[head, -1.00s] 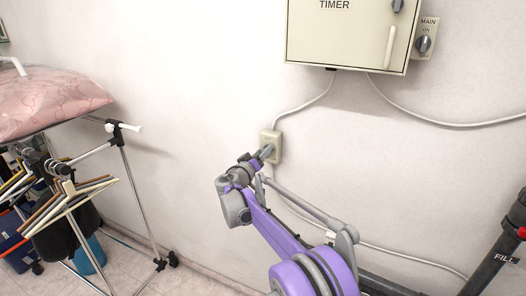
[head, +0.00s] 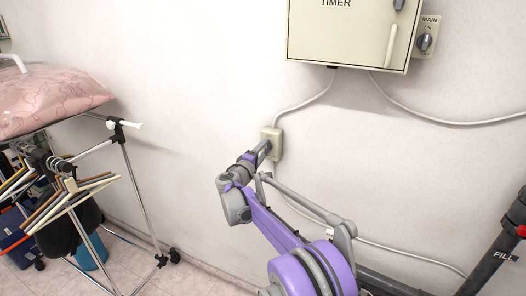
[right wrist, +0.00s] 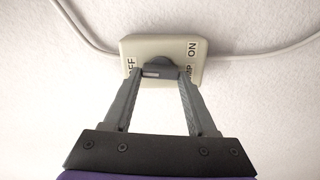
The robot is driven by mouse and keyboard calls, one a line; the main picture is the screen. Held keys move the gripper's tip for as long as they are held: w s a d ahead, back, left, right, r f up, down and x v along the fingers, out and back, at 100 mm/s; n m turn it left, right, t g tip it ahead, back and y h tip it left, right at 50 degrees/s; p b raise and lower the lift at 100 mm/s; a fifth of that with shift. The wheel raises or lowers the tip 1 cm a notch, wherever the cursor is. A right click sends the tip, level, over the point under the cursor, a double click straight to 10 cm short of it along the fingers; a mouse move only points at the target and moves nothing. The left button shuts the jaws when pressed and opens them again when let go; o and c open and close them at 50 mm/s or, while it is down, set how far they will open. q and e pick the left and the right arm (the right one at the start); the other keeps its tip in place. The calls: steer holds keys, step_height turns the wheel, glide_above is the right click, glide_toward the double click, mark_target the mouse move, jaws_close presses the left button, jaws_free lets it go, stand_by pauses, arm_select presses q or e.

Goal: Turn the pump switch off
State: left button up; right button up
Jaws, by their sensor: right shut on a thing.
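The pump switch is a small beige box (head: 277,143) on the wall below the timer cabinet. In the right wrist view, the box (right wrist: 192,72) carries a dark grey knob (right wrist: 157,63). A partly covered OFF label is at the left, ON at the right and part of a PUMP label below it. My right gripper (head: 267,146) reaches the switch from below and in front. In the right wrist view, its two fingers (right wrist: 157,77) are shut on the knob. The knob's exact angle is hard to tell. My left gripper is not in view.
A beige timer cabinet (head: 340,37) hangs above, with a MAIN switch (head: 426,38) on its right. Cables run along the wall. A drying rack (head: 135,190) with a pink cushion (head: 50,100) stands left. A dark FILL pipe (head: 497,250) is at lower right.

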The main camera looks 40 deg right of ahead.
steer(key=shift+n, duration=0.6)
steer(key=o, duration=1.4)
steer(key=shift+c, duration=0.2)
steer(key=b+v, duration=0.1)
steer(key=v, duration=1)
steer(key=s+a+f+m+g+y, duration=0.1)
steer(key=s+a+f+m+y, duration=0.1)
steer(key=s+a+f+y, duration=0.3)
steer(key=s+a+f+m+g+y+p, duration=0.1)
steer(key=s+a+f+y, duration=0.4)
steer(key=s, duration=1.1)
steer(key=s+a+f+m+y, duration=0.2)
steer(key=s+a+f+y, duration=0.4)
steer(key=s+a+f, duration=0.3)
steer(key=s+a, duration=0.2)
steer(key=a, duration=0.2)
steer(key=shift+s+a+f+m+g+p, duration=0.3)
steer(key=shift+a+g, duration=0.1)
